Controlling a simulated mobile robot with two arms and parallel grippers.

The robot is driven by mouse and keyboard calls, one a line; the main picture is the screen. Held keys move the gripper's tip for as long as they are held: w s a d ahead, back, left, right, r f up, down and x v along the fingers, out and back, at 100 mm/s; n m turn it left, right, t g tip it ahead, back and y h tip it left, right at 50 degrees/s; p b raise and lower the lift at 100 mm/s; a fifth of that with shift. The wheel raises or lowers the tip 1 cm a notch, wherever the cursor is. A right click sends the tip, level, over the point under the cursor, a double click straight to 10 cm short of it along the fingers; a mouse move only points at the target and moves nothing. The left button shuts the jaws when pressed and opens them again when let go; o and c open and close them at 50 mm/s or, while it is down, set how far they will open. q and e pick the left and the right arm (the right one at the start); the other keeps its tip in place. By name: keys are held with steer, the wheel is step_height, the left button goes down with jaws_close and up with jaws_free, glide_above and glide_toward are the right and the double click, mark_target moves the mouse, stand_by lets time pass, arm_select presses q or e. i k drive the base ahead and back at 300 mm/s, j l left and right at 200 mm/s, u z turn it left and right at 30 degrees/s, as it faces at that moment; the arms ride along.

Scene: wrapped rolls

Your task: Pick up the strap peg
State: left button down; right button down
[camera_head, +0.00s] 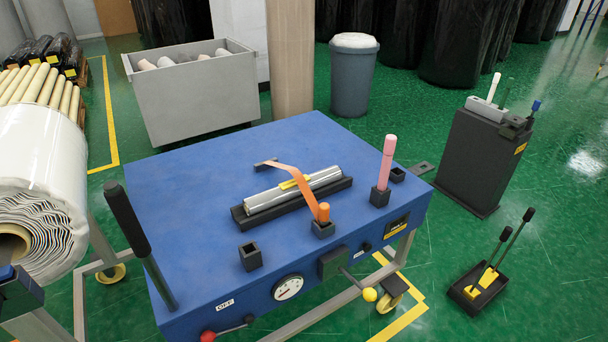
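An orange peg (323,212) stands upright in a small black square socket (323,229) near the front edge of the blue table. An orange strap (292,177) runs from this peg over a silver wrapped roll (265,197) to a dark bracket (267,163) behind it. The roll lies in a black cradle with a yellow piece on top. A taller pink peg (387,160) stands in another black socket (380,196) to the right. Neither of my grippers shows in the head view.
The blue table (190,195) has empty sockets (250,256) and (397,174). A black lever (135,235) rises at its left. A dark stand (478,160) and tool tray (485,285) are at right.

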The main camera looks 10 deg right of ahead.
mark_target(323, 219)
steer(key=i+j+z, duration=0.25)
steer(key=i, duration=0.25)
steer(key=i+j+z, duration=0.25)
steer(key=i+j, duration=0.15)
steer(key=j, duration=0.1)
